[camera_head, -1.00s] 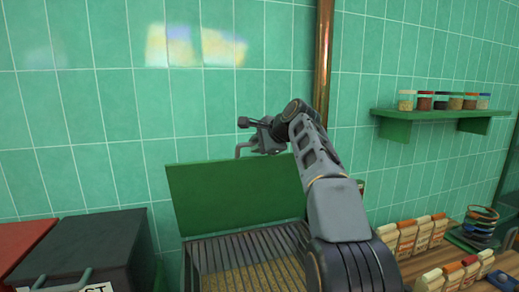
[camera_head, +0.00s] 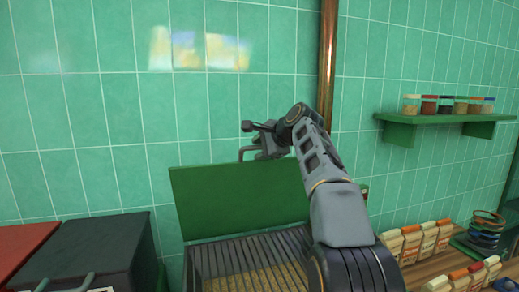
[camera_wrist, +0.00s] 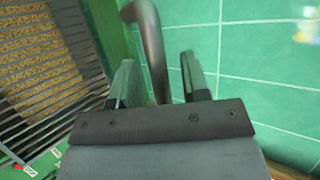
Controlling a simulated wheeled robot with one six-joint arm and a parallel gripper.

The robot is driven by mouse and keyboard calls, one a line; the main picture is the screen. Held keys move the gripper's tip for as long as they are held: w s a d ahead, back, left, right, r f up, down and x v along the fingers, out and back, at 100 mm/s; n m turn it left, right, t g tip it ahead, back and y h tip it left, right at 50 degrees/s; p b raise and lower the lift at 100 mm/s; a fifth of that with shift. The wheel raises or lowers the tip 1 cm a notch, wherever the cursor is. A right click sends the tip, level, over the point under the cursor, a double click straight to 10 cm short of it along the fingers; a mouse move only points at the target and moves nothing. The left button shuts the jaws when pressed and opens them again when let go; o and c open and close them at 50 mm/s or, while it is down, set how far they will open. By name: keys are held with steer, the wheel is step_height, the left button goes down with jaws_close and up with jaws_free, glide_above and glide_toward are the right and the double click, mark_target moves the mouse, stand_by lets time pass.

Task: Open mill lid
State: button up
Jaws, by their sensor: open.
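The mill's green lid (camera_head: 240,198) stands raised, leaning up near the tiled wall. Below it, the mill's slatted grille (camera_head: 245,262) is uncovered, with golden grain showing between the bars. The grille also shows at the left of the wrist view (camera_wrist: 45,75). My gripper (camera_head: 250,140) is at the lid's top edge, by a grey bent handle (camera_head: 243,153). In the wrist view, my fingers (camera_wrist: 160,80) are apart, with the curved handle (camera_wrist: 150,40) showing between them. I cannot tell whether either finger touches it. My forearm hides the lid's right end.
A dark bin (camera_head: 90,250) and a red-topped one (camera_head: 28,245) stand at left. A copper pipe (camera_head: 327,65) runs up the wall behind my arm. A green shelf (camera_head: 445,118) holds several jars. Packets (camera_head: 415,240) and stacked rings (camera_head: 485,228) sit on the right counter.

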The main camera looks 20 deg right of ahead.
steer(key=v, duration=1.4)
steer(key=w+d+f+n+g+h, duration=0.1)
steer(key=d+f+n+g+h, duration=0.2)
steer(key=f, duration=1.1)
steer(key=s+a+f+n+g+b, duration=0.1)
steer(key=s+a+f+n, duration=0.3)
steer(key=s+f, duration=0.3)
steer(key=s+a+f+n+g+h+b, duration=0.1)
steer(key=s+a+f+n+b, duration=0.1)
steer(key=s+a+f+n, duration=0.2)
steer(key=s+a+f+n+b, duration=0.1)
steer(key=s+a+f+n, duration=0.4)
steer(key=s+f, duration=0.5)
step_height(320, 180, down, 6)
steer(key=shift+a+f+g+h, duration=0.25)
steer(key=shift+a+g+h, duration=0.15)
steer(key=shift+a, duration=0.25)
